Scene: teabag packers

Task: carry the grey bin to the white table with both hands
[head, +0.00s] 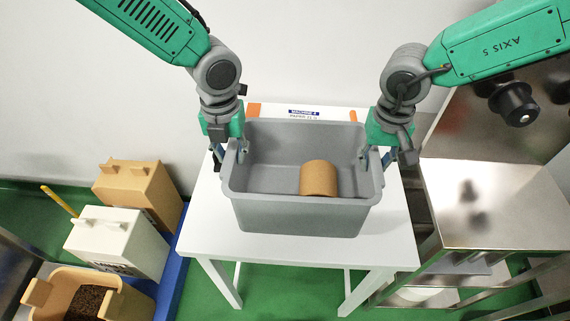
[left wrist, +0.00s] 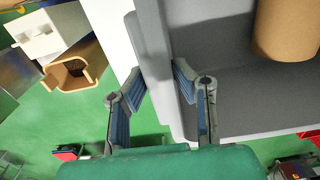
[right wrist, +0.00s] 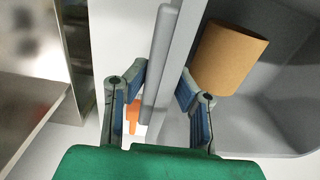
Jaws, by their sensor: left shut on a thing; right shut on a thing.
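The grey bin (head: 300,216) is upright over the white table (head: 400,238) in the head view, with a brown cylindrical roll (head: 319,178) inside. My left gripper (head: 231,155) is shut on the bin's left rim, one finger on each side of the wall; the left wrist view shows this grip (left wrist: 158,74). My right gripper (head: 376,158) is shut on the right rim in the same way, and the right wrist view shows it (right wrist: 163,74). The bin hides its own underside, so I cannot tell whether it touches the table.
A steel bench (head: 500,200) stands close to the right of the table. At lower left are a tan box (head: 140,185), a white box (head: 118,240) and an open tan container (head: 55,280) with dark contents. A labelled sign (head: 303,113) and orange pieces are behind the bin.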

